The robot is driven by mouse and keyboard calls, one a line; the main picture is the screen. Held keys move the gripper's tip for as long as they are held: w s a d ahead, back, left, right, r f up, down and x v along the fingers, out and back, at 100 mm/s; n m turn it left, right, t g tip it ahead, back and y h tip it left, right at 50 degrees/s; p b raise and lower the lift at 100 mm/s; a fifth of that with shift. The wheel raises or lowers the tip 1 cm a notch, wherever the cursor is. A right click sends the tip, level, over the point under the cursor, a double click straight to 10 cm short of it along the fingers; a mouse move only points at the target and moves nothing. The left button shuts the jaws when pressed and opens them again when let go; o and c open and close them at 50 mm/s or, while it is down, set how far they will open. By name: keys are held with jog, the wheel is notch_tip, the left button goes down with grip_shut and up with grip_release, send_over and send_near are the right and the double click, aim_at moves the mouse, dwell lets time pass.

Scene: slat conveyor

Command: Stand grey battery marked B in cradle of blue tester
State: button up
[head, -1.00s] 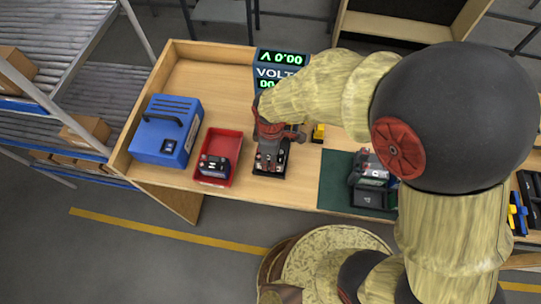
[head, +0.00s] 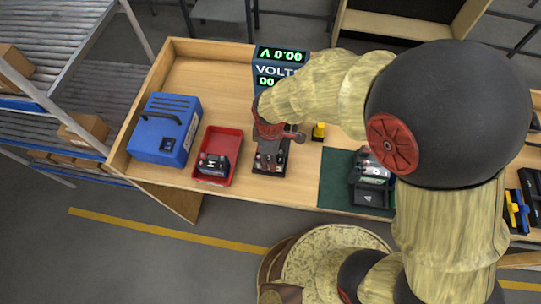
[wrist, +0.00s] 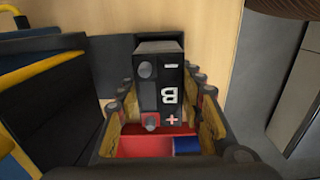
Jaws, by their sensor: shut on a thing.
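The grey battery marked B (wrist: 158,85) shows in the wrist view with its marked face, plus and minus signs and two round terminals. My gripper (wrist: 160,105) is shut on it, one finger along each side. In the head view my gripper (head: 270,135) points down over a black base (head: 260,168) in front of the blue tester (head: 263,62). The tester's lit display is partly hidden by my arm. My gripper hides most of the battery there, and I cannot tell whether it touches the cradle.
A red tray (head: 234,152) with a dark battery (head: 213,165) stands left of my gripper, with a blue case (head: 165,130) farther left. A small yellow object (head: 318,131) is close on the right. A green mat (head: 333,185) bears a dark device (head: 372,190).

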jog(key=shift+f+b, duration=0.4)
jog(key=shift+f, duration=0.3)
jog(key=o, duration=1.4)
notch_tip(320, 180, up, 12)
